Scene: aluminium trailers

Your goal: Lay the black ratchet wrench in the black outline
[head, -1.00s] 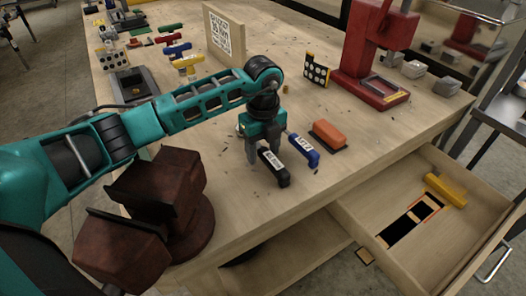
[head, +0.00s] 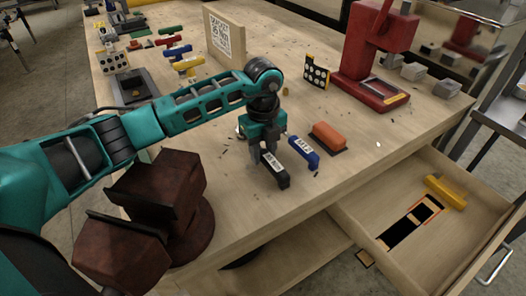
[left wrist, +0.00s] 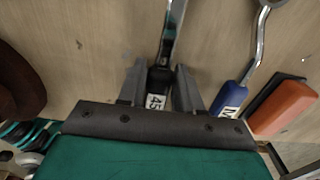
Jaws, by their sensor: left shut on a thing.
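The black ratchet wrench (head: 280,176) has a black handle with a white label and lies close to the bench top near its front edge. I cannot tell if it is lifted. My left gripper (head: 266,158) points down and is shut on the handle. In the left wrist view the handle (left wrist: 158,82) sits between the two fingers, its metal shaft running up out of the picture. The black outline (head: 398,234) is a dark patch on the floor of the open drawer, right of and below the gripper. My right gripper is not in view.
A blue-handled wrench (head: 304,152) lies just right of the gripper, with an orange block on a dark base (head: 328,136) beyond it. The open drawer (head: 450,245) also holds a yellow object (head: 446,192) and an orange-edged outline. A dark red vise (head: 170,205) stands left.

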